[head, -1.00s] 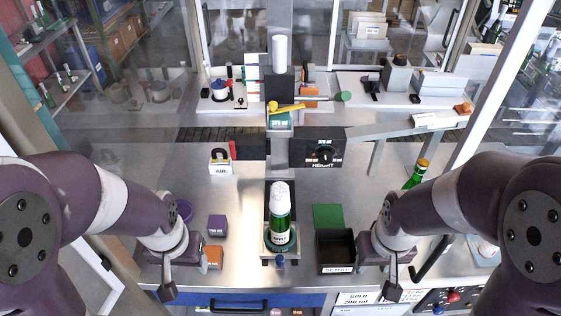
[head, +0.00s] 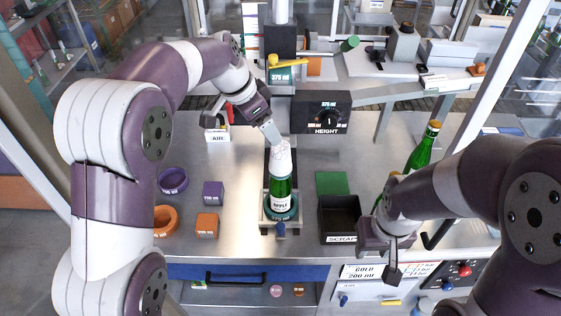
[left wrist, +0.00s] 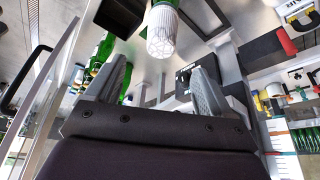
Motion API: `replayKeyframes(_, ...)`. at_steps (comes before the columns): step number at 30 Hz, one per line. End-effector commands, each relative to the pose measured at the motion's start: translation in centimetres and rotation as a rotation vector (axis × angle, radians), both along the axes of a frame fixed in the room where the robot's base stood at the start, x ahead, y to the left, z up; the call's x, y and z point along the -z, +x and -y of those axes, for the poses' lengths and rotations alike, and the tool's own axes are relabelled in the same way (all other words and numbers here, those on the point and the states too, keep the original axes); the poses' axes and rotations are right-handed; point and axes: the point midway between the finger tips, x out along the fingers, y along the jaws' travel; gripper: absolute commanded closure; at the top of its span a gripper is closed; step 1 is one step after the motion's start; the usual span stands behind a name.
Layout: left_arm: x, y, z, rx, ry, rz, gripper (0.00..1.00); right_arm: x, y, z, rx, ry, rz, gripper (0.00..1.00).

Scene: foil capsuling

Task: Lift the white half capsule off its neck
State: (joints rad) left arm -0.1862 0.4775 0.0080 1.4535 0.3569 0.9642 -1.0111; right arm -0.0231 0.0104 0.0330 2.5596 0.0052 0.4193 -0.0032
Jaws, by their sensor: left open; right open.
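A white capsule (head: 281,156) sits over the neck of an upright green bottle (head: 281,192) on the stand at the middle of the bench. In the left wrist view the capsule (left wrist: 162,38) is ribbed and lies just beyond my open fingers. My left gripper (head: 271,132) is at the capsule's top, its fingers pointing down and right; in the left wrist view the gap between its fingers (left wrist: 163,82) is empty. Whether a finger touches the capsule I cannot tell. My right gripper (head: 393,270) is open and empty at the front right.
A black scrap bin (head: 325,238) and a green pad (head: 332,183) lie right of the bottle. Purple (head: 213,193) and orange (head: 207,225) blocks stand left. Another green bottle (head: 421,152) stands by my right arm. The black height box (head: 320,112) is behind.

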Motion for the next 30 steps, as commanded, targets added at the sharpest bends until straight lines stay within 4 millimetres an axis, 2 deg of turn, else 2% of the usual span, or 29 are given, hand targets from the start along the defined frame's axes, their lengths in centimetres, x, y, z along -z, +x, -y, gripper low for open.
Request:
replayKeyframes(1,1.5,0.1,0.3,0.002,0.002,-0.001,0.18,1.3,0.0,0.0,0.000,0.000,-0.001,0.58)
replayKeyframes(6,5.5,0.9,1.5,0.000,0.002,-0.001,0.18,4.7,0.0,0.0,0.000,0.000,-0.001,0.58)
replayKeyframes(11,6.6,1.6,2.6,-0.001,0.003,-0.004,0.18,3.0,0.0,0.0,0.000,0.000,-0.001,0.58)
replayKeyframes(15,8.2,2.4,4.1,-0.002,0.003,-0.004,0.18,0.4,0.0,0.0,0.000,0.000,0.000,0.58)
replayKeyframes(19,10.4,2.8,4.6,-0.005,0.003,-0.002,0.18,0.2,0.0,0.0,0.000,0.000,-0.001,0.58)
replayKeyframes(26,10.9,2.9,4.6,-0.005,0.003,0.001,0.18,0.4,0.0,0.0,0.000,0.000,-0.001,0.58)
replayKeyframes(27,10.9,2.9,4.6,-0.005,0.003,0.001,0.31,0.4,0.0,0.0,0.000,0.000,-0.001,0.58)
replayKeyframes(29,10.9,2.9,4.6,-0.005,0.003,0.001,0.51,0.4,0.0,0.0,0.000,0.000,-0.001,0.58)
replayKeyframes(30,10.9,2.9,4.6,-0.005,0.003,0.001,0.57,0.4,0.0,0.0,0.000,0.000,-0.001,0.58)
